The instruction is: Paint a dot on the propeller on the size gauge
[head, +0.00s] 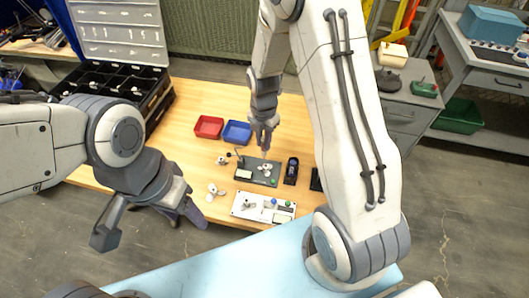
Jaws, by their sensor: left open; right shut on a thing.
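My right gripper (264,138) points down over the middle of the table. It is shut on a thin, pale-tipped thing, probably a paint pen (264,153), mostly hidden by the fingers. Its tip is just above a dark plate (245,178), which looks like the size gauge. A small whitish propeller (265,169) lies on this plate below the tip; I cannot tell whether they touch or whether it bears a dot.
More whitish propeller-like parts (216,190) lie left of the plate. A white board (240,212) with small parts is in front. A red tray (208,127) and a blue tray (237,132) stand behind. A black upright holder (291,170) is on the right.

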